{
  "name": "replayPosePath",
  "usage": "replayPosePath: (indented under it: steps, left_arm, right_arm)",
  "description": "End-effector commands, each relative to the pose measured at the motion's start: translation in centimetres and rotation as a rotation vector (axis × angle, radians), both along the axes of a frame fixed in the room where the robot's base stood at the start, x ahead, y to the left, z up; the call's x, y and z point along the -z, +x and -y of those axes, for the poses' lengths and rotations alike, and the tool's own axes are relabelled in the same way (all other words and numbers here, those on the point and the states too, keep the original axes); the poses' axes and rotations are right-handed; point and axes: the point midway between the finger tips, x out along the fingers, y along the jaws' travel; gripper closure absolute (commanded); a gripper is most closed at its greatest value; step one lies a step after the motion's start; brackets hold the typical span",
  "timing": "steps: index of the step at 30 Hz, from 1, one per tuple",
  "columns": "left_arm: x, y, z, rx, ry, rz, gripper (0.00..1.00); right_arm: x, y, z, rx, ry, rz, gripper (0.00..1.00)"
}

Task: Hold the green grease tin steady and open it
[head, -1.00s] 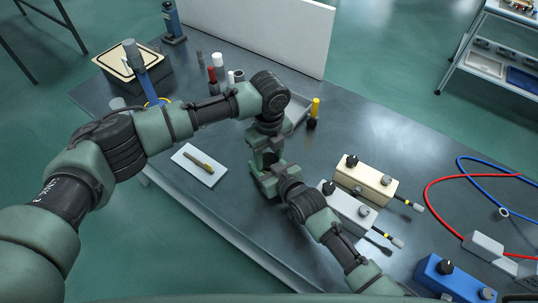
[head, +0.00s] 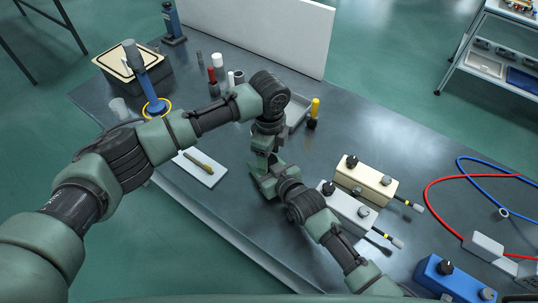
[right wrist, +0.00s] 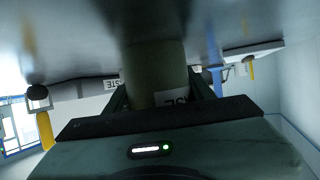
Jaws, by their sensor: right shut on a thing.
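The green grease tin (right wrist: 157,70) shows in the right wrist view as a dark green cylinder with part of a white label. My right gripper (right wrist: 160,94) is shut on its sides. In the head view the tin is hidden behind my arms. My left gripper (head: 265,158) points down from above, close over the right gripper (head: 264,184). Its fingertips are hidden, so I cannot tell whether it is open or touches the tin.
A white plate with a brown-handled tool (head: 203,168) lies beside the grippers. A cream box (head: 365,184) and a grey box (head: 347,210) stand close on the right. A yellow-topped tool (head: 314,110) stands behind.

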Motion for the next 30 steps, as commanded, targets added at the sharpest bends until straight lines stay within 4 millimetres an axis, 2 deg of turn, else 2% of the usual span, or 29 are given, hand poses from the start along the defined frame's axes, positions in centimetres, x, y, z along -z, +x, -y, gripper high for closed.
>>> replayPosePath:
  steps: [4, 13, 22, 23, 24, 25, 30]
  left_arm:
    - [-0.3, -0.2, 0.0, 0.003, 0.001, -0.006, 0.31]
    - [-4.0, -0.2, 0.1, 0.003, -0.001, -0.005, 0.31]
    - [-4.5, -0.2, 0.0, 0.001, 0.003, -0.005, 0.31]
    - [-4.4, -0.2, 0.0, 0.001, 0.003, -0.005, 0.31]
    - [-4.4, -0.2, 0.0, 0.001, 0.003, -0.005, 0.31]
    - [-4.4, -0.2, 0.0, 0.001, 0.003, -0.005, 0.31]
    - [-4.4, -0.1, 0.0, 0.001, 0.002, -0.005, 0.31]
  right_arm:
    - [0.0, 0.2, 0.3, 0.005, -0.002, 0.0, 1.0]
    - [0.0, 0.2, 0.2, 0.003, -0.003, 0.0, 1.0]
    - [0.0, 0.1, 0.2, 0.003, -0.002, 0.0, 1.0]
    - [0.0, 0.1, 0.2, 0.003, -0.002, 0.0, 0.38]
    - [0.0, 0.1, 0.2, 0.003, -0.002, 0.0, 0.27]
    - [0.0, 0.1, 0.2, 0.003, -0.002, 0.0, 0.21]
    - [0.0, 0.1, 0.2, 0.003, -0.002, 0.0, 0.21]
